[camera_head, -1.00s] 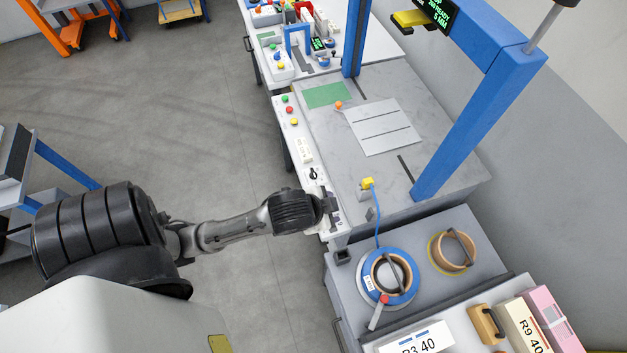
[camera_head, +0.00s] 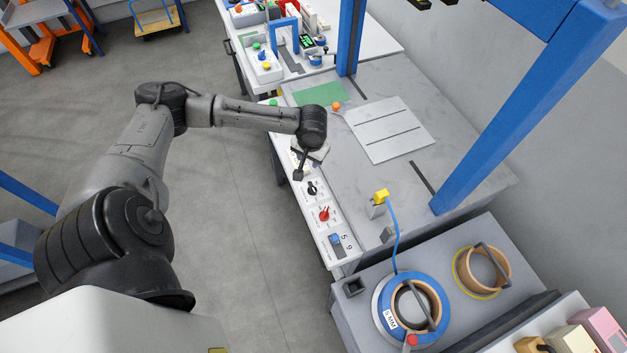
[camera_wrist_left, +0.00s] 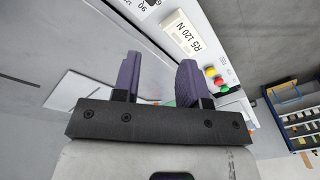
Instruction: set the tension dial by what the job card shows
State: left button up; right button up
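My left gripper (camera_head: 305,164) hangs over the front control panel (camera_head: 318,231). In the left wrist view it (camera_wrist_left: 160,65) is open, with nothing between its purple pads. A cream card reading "R5 120 N" (camera_wrist_left: 187,36) lies on the panel beyond the fingers, apart from them. In the head view the gripper mostly covers this card. A black knob (camera_head: 312,188) sits on the panel just nearer than the gripper, and a red knob (camera_head: 324,213) is nearer still. I cannot read which is the tension dial. Part of a dial scale with "90" shows at the wrist view's top edge. My right gripper is not in view.
A blue switch (camera_head: 336,239) is at the panel's near end. A blue frame post (camera_head: 480,130) rises on the right. A blue-rimmed spool (camera_head: 387,318) and a tan spool (camera_head: 478,268) stand on the near bench.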

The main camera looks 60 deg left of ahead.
aim_at(312, 186)
pick_arm(q)
jog(key=f+n, duration=0.3)
jog(key=f, duration=0.1)
jog(key=d+f+n+h+b, duration=0.1)
jog(key=f+n, duration=0.2)
jog(key=f, duration=0.1)
jog(key=f+n+b, duration=0.1)
jog(key=f+n, duration=0.3)
jog(key=shift+d+f+h, duration=0.1)
jog(key=shift+d+h, duration=0.2)
jog(key=shift+d, duration=0.05)
jog(key=shift+f, duration=0.95)
jog(key=shift+c, duration=0.3)
grip_shut()
